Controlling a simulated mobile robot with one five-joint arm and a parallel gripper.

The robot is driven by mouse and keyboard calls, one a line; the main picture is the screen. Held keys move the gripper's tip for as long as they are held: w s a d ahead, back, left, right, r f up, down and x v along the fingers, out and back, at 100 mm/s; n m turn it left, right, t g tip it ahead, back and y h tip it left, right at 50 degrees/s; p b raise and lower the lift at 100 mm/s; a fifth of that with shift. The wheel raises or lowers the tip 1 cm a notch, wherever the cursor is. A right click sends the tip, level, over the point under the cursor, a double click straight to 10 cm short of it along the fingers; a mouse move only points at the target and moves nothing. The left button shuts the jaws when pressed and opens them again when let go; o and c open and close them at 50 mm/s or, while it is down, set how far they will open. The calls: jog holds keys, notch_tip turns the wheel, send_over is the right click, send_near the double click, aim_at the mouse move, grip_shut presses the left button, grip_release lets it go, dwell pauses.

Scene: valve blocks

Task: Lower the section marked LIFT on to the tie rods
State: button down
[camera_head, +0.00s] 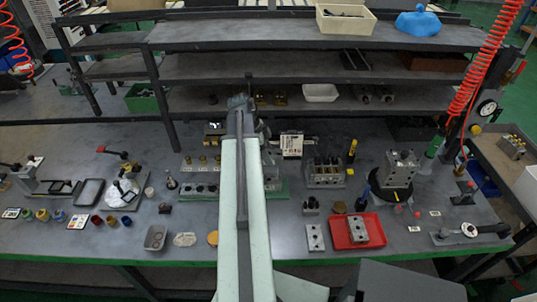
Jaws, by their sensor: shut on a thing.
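My pale arm (245,220) rises through the middle of the view to a dark joint (240,105). My gripper is hidden behind it, so neither its jaws nor anything in them shows. A long valve block assembly (200,188) lies left of my arm, with brass fittings behind it. Its green base (283,188) shows on the right of the arm. A grey block with several upright pieces (325,175) stands further right. I cannot read LIFT on any part, nor tell which pieces are the tie rods.
A grey block (401,165) stands on a black round stand at the right. A red tray (372,228) holds another block, beside a loose plate (315,238). Shelves (300,68) cross the back. Small parts crowd the left bench.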

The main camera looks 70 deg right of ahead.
jog(key=shift+f+b, duration=3.9)
jog(key=shift+f, duration=0.1)
jog(key=shift+c, duration=2.4)
grip_release()
jog(key=p+v, duration=0.7)
jog(key=v, duration=0.1)
jog(key=shift+s, duration=0.2)
jog(key=shift+w, duration=0.1)
